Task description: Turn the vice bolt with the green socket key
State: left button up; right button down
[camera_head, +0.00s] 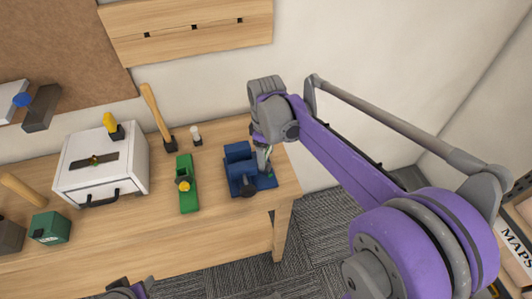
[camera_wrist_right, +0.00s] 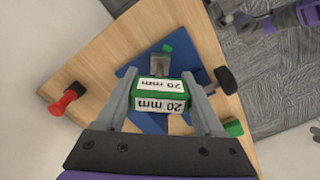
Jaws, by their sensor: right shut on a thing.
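The blue vice (camera_head: 238,170) stands near the right end of the workbench, with a dark round knob on its near side. My right gripper (camera_head: 264,152) is over the right part of the vice and hides some of it. In the right wrist view my right gripper (camera_wrist_right: 163,108) is shut on the green socket key (camera_wrist_right: 184,81), which has white "20 mm" labels. The blue vice also shows behind the key there. The key hides the contact point, so I cannot tell whether it sits on the bolt. My left gripper (camera_head: 130,289) is partly cut off at the bottom edge.
A green plane (camera_head: 187,190), a wooden-handled hammer (camera_head: 156,117) and a white drawer box (camera_head: 126,172) stand left of the vice. A small green block (camera_wrist_right: 233,128) lies near the vice.

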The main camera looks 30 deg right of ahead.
dwell(0.3)
jog(key=shift+r+n, duration=0.1)
jog(key=shift+n, duration=0.5)
jog(key=shift+r+p, duration=1.45)
jog(key=shift+r, duration=0.8)
pick_arm(q)
jog(key=r, duration=0.1)
jog(key=w+r, duration=0.1)
jog(key=r, duration=0.1)
jog(key=shift+w+r, duration=0.1)
jog(key=shift+r, duration=0.2)
pick_arm(e)
jog(key=shift+f, duration=0.1)
